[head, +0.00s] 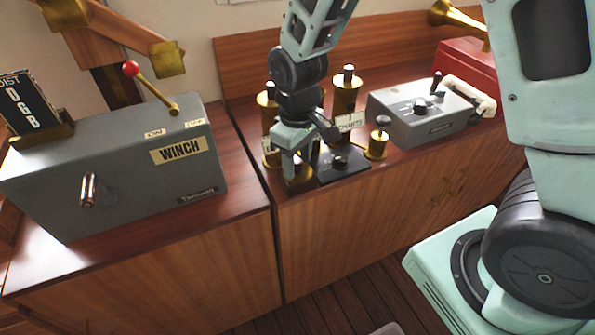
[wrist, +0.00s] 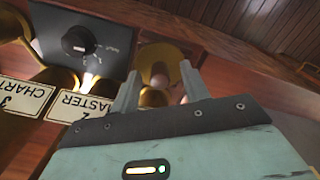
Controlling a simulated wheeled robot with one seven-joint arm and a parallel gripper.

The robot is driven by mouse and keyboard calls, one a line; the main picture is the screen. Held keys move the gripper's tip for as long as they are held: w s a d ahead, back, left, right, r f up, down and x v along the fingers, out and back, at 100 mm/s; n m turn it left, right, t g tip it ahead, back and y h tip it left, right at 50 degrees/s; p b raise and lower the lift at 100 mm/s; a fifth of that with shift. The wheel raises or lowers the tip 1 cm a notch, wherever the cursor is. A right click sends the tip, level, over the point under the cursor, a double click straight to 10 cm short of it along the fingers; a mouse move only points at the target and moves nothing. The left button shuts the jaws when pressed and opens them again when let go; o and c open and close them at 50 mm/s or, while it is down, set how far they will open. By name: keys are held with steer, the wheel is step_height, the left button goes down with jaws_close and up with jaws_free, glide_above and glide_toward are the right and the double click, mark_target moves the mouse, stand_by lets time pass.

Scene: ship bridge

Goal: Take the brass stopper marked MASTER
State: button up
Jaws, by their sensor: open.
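My gripper (head: 297,160) points down over the cabinet top, its fingers apart and empty. In the wrist view, the upside-down MASTER label (wrist: 82,107) lies to the left of the fingers. Between and just beyond the fingertips (wrist: 157,80) is a round brass piece (wrist: 165,56) with a small pale knob. I cannot tell whether it is the MASTER stopper. In the head view, a low brass piece (head: 300,178) shows under the fingers. My gripper hides the middle of the brass group. No touch between fingers and brass is clear.
Tall brass cylinders with knobs stand left (head: 267,103) and right (head: 345,96) of my gripper, close by. A black dial panel (head: 343,168), a short brass piece with a dark knob (head: 376,144) and a grey control box (head: 412,118) are to the right. A grey WINCH box (head: 130,185) is left.

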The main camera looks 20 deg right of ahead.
steer(key=shift+f, duration=0.3)
jaws_close()
steer(key=shift+r, duration=0.1)
